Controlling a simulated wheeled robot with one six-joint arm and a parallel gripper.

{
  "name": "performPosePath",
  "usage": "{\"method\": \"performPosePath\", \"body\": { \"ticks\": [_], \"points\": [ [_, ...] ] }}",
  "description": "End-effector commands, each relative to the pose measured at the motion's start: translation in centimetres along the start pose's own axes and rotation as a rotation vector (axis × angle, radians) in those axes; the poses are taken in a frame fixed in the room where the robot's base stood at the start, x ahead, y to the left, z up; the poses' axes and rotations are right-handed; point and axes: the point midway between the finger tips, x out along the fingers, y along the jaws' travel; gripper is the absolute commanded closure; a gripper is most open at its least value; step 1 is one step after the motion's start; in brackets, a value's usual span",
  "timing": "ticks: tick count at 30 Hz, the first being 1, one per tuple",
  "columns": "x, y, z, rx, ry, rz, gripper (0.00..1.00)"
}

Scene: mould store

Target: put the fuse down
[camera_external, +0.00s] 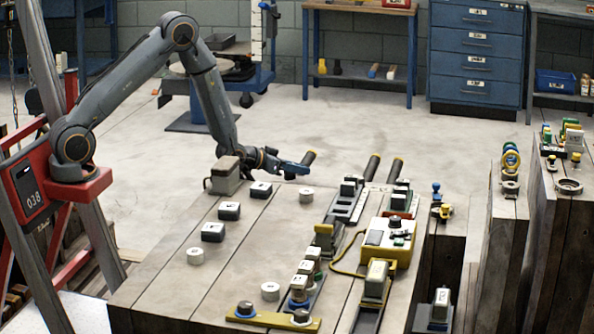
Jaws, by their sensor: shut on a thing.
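A white round piece (306,194) lies on the bench just below and right of the gripper.
A grey-green box (226,176) and several dark blocks with white tops (229,211) stand left of the gripper. A yellow device (388,243), racks (345,203) and a yellow rail (272,319) crowd the right and front. The bench's middle is mostly clear.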

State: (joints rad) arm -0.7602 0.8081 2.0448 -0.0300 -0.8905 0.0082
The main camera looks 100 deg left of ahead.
Motion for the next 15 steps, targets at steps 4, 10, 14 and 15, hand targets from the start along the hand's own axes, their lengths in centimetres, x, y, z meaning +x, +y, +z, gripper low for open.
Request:
{"method": "performPosePath", "body": {
  "ticks": [4,10,14,15],
  "points": [
    [0.49,0.0,1.21,0.0,0.0,0.0,1.0],
    [0.46,0.0,1.14,0.0,0.0,0.0,1.0],
    [0.6,0.01,1.49,0.0,-0.001,0.0,1.0],
    [0.58,0.01,1.45,0.0,0.0,0.0,0.8]
  ]
}}
